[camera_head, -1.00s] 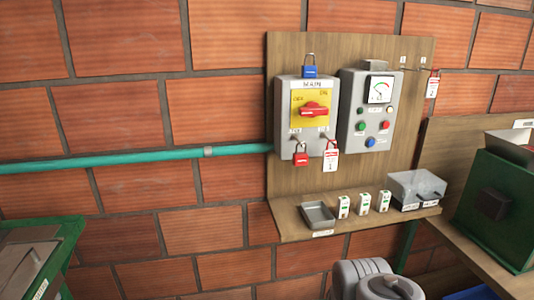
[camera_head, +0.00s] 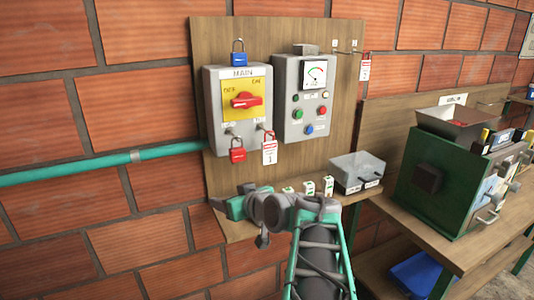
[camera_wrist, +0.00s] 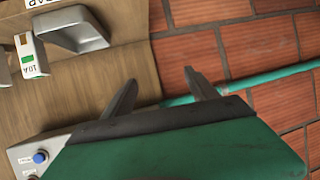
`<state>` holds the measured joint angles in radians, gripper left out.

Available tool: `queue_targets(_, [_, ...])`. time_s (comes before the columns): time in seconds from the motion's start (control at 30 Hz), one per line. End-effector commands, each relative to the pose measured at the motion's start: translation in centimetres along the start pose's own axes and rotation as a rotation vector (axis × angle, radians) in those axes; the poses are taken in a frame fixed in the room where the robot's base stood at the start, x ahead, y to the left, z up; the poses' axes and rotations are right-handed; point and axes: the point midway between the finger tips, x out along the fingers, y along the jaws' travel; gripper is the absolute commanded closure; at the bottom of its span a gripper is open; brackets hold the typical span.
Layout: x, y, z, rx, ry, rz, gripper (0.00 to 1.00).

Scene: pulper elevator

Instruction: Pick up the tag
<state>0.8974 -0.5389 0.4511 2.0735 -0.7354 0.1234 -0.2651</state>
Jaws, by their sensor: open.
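Two red-and-white tags show in the head view. One tag (camera_head: 269,152) hangs from a red hasp at the lower right of the grey MAIN switch box (camera_head: 211,110). The other tag (camera_head: 365,67) hangs from a hook at the board's upper right edge. My gripper (camera_head: 228,198) is in front of the shelf's left end, below and left of both tags. In the wrist view my gripper (camera_wrist: 163,88) is open with nothing between its fingers. Neither tag shows in the wrist view.
A red padlock (camera_head: 237,154) hangs beside the nearer tag and a blue padlock (camera_head: 238,58) sits on top. The grey control box (camera_head: 291,75) is to the right. The shelf holds a grey tray (camera_wrist: 75,30), small white devices (camera_head: 328,185) and a clear-lidded box (camera_head: 357,172). A green machine (camera_head: 425,185) stands right.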

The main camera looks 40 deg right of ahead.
Motion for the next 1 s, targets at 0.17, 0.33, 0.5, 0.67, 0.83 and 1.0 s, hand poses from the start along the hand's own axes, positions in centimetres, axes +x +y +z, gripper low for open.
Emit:
queue_targets(0.17, [-5.5,10.6,-5.3,0.013,0.318,0.145,0.33])
queue_targets(0.33, [-7.9,13.6,-7.1,0.008,0.424,0.194,0.33])
queue_targets(0.5, [-5.9,13.8,-8.3,0.008,0.426,0.192,0.33])
queue_targets(0.67, [-3.3,13.9,-9.3,0.010,0.423,0.191,0.33])
queue_targets(0.83, [-1.2,14.4,-9.9,0.008,0.424,0.195,0.33])
queue_targets(1.0, [-1.1,14.5,-9.8,0.008,0.424,0.197,0.33])
